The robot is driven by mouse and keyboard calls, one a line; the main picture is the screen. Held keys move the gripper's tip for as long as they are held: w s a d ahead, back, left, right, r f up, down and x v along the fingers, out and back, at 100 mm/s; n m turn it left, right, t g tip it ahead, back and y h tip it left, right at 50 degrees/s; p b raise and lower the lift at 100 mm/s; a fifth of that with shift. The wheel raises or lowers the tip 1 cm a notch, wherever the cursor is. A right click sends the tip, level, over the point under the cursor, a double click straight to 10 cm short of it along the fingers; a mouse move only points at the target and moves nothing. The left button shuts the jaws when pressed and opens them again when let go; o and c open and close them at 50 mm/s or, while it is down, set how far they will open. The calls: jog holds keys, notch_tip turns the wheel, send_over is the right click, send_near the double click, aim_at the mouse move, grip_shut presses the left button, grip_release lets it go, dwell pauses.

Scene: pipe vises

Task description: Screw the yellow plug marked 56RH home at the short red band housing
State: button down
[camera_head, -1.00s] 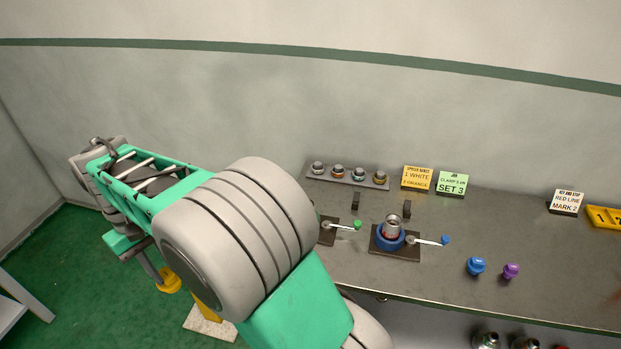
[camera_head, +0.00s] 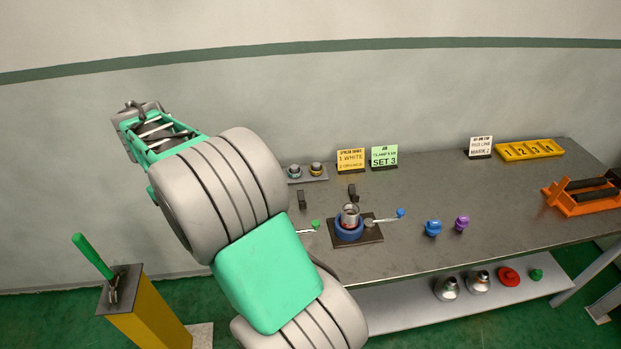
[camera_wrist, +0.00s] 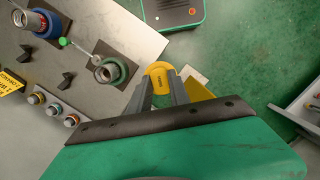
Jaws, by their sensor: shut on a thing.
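My gripper (camera_wrist: 161,84) is shut on a yellow plug (camera_wrist: 159,71) in the wrist view. The plug is held clear of the bench, over the floor beside its edge; its marking is too small to read. In the head view my arm hides gripper and plug. A metal housing (camera_head: 350,213) with a red band stands upright in the blue vise (camera_head: 349,232); it also shows in the wrist view (camera_wrist: 30,18). A second housing (camera_wrist: 107,71) stands in the green vise (camera_wrist: 122,76), nearer the gripper. I cannot tell its band colour.
Blue (camera_head: 433,228) and purple (camera_head: 462,222) plugs stand on the bench (camera_head: 480,200). Signs, a yellow tray (camera_head: 530,149) and an orange rack (camera_head: 585,195) stand farther along. A yellow post (camera_head: 152,325) with a green-handled lever stands left. Vise handles stick out sideways.

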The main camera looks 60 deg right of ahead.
jog(key=s+d+f+n, duration=0.1)
jog(key=s+d, duration=0.2)
jog(key=d, duration=0.8)
jog(key=s+d+f, duration=0.1)
jog(key=s+d, duration=0.2)
jog(key=d, duration=0.7)
jog(key=s+d+f+n+b, duration=0.1)
jog(key=s+d+f, duration=0.1)
jog(key=s+d, duration=1.3)
jog(key=shift+d+f, duration=0.2)
jog(key=shift+d, duration=0.1)
jog(key=shift+s+r+p, duration=0.1)
jog(key=shift+r+p, duration=0.05)
jog(key=shift+p, duration=0.45)
jog(key=shift+p, duration=0.3)
notch_tip(320, 180, down, 4)
jog(key=shift+f+b, duration=0.1)
jog(key=shift+b, duration=0.75)
jog(key=shift+p, duration=0.45)
